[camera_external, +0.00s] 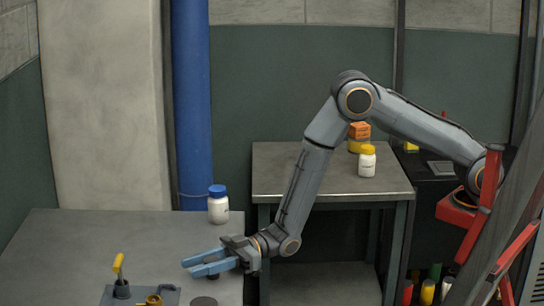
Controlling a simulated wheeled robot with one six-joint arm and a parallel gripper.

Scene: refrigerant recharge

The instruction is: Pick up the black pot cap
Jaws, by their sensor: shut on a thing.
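My gripper (187,267) has two blue fingers pointing left, low over the front of the grey table. It is shut on a small dark thing that shows only partly between the fingers, which I take to be the black pot cap (212,275). The fingers hide most of its shape. A dark round disc (203,301) lies at the bottom edge of the picture, below the gripper and cut off by the frame. I cannot tell whether it is a lid or the top of a pot.
A white bottle with a blue cap (218,207) stands behind the gripper. A grey fixture with a yellow-handled lever (121,275) and a brass fitting is at the front left.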

